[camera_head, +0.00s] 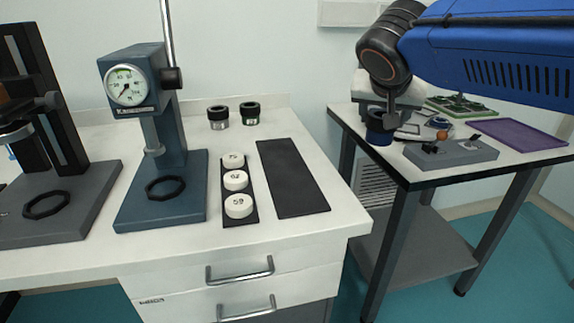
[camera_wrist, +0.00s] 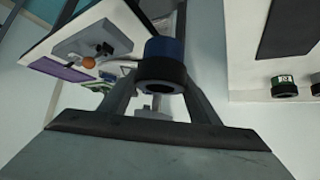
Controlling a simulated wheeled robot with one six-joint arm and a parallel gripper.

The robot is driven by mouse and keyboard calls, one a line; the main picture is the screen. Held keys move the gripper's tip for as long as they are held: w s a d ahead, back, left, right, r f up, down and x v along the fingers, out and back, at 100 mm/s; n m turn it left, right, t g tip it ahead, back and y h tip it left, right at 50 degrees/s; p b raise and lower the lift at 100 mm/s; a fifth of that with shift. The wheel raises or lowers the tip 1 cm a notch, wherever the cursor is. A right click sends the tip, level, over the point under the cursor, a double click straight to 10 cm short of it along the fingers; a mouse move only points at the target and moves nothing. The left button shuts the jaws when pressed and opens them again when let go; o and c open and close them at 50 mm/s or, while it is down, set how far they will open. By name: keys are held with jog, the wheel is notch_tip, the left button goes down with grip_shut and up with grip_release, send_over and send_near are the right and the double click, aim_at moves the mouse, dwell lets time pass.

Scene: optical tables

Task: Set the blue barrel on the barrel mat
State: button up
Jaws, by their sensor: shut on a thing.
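The blue barrel (camera_head: 378,137) has a blue body and a black ring, and it hangs below my gripper (camera_head: 381,117). In the wrist view the blue barrel (camera_wrist: 164,48) sits between the two fingers of my gripper (camera_wrist: 160,72), which is shut on it. It is held in the air in front of the right-hand table's near corner. A flat black mat (camera_head: 292,178) lies bare on the left bench; a flat purple mat (camera_head: 518,138) lies bare on the right table. I cannot tell which is the barrel mat.
Two black-topped barrels (camera_head: 218,118) (camera_head: 250,113) stand behind the black mat. White numbered discs (camera_head: 235,180) sit on a dark strip to its left, beside a blue dial-gauge stand (camera_head: 160,195). A grey fixture (camera_head: 450,152) stands on the right table. A gap separates the tables.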

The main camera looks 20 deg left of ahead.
jog(key=s+a+r+n+y, duration=0.1)
jog(key=s+a, duration=0.2)
jog(key=a, duration=0.7)
jog(key=s+a+r+n+y, duration=0.1)
jog(key=s+a+r, duration=0.1)
jog(key=a, duration=0.9)
jog(key=shift+n, duration=0.3)
jog(key=shift+s+a+f, duration=0.1)
jog(key=shift+s+f, duration=0.1)
jog(key=shift+f, duration=2.35)
jog(key=shift+s+a+f, duration=0.1)
jog(key=shift+s+f, duration=0.05)
jog(key=shift+f, duration=2.4)
jog(key=shift+f, duration=0.15)
jog(key=o, duration=1.3)
jog(key=shift+c, duration=0.2)
